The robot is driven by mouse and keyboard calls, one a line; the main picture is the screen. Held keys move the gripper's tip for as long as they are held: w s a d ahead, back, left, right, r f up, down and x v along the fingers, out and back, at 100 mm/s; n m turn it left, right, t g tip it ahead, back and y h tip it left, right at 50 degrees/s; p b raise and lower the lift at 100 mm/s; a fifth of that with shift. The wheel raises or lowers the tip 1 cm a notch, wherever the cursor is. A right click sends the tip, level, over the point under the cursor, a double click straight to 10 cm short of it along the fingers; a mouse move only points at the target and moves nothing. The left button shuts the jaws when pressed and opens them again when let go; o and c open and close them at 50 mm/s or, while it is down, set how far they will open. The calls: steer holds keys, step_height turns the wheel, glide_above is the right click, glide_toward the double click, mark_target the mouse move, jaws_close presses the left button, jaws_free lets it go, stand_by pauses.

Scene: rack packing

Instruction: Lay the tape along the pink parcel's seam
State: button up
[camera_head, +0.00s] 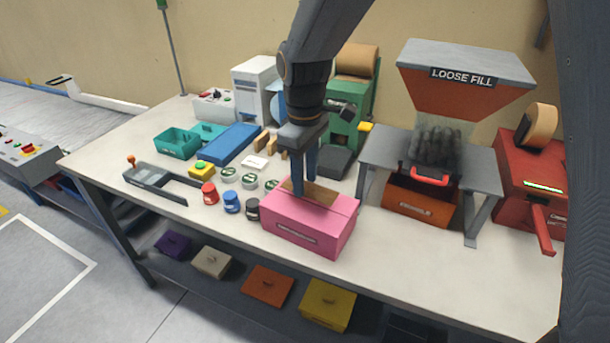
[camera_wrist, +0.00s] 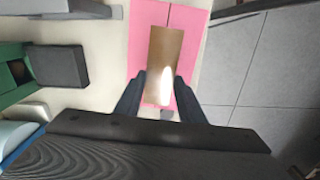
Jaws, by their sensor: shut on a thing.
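The pink parcel (camera_head: 308,225) sits on the white table near its front edge, its lid closed, with a seam running along the top. In the wrist view the pink parcel (camera_wrist: 184,17) shows the seam line beyond the tape. A brown strip of tape (camera_head: 312,191) lies at the parcel's top, over part of the seam; it also shows in the wrist view (camera_wrist: 164,55). My gripper (camera_head: 304,190) points down at the parcel's top. In the wrist view my gripper (camera_wrist: 160,92) is shut on the tape, one finger at each side. Whether the tape touches the lid everywhere cannot be told.
Red, blue and dark jars (camera_head: 231,202) stand left of the parcel. A loose-fill hopper (camera_head: 463,77) on a grey stand is to the right, above an orange box (camera_head: 420,204). A red tape machine (camera_head: 530,185) stands far right. The table front right is clear.

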steer(key=shift+f+b, duration=0.7)
steer(key=shift+f, duration=1.15)
stand_by(0.4)
steer(key=o, duration=1.1)
step_height(320, 180, up, 8)
steer(key=shift+f+b, duration=0.2)
steer(key=shift+b, duration=0.75)
steer(key=s+d+f+m, duration=0.3)
steer(key=d+m, duration=0.1)
steer(key=d, duration=0.4)
steer(key=s+d+f+m, duration=0.3)
steer(key=s+d+m, duration=0.1)
steer(key=d, duration=0.3)
steer(key=s+d+f+m+t, duration=0.1)
steer(key=s+d+f+m, duration=0.1)
steer(key=d+m, duration=0.3)
steer(key=s+d, duration=0.1)
steer(key=d, duration=0.2)
steer(key=shift+s+d+f, duration=0.2)
steer(key=shift+d+f, duration=0.15)
steer(key=shift+f, duration=0.05)
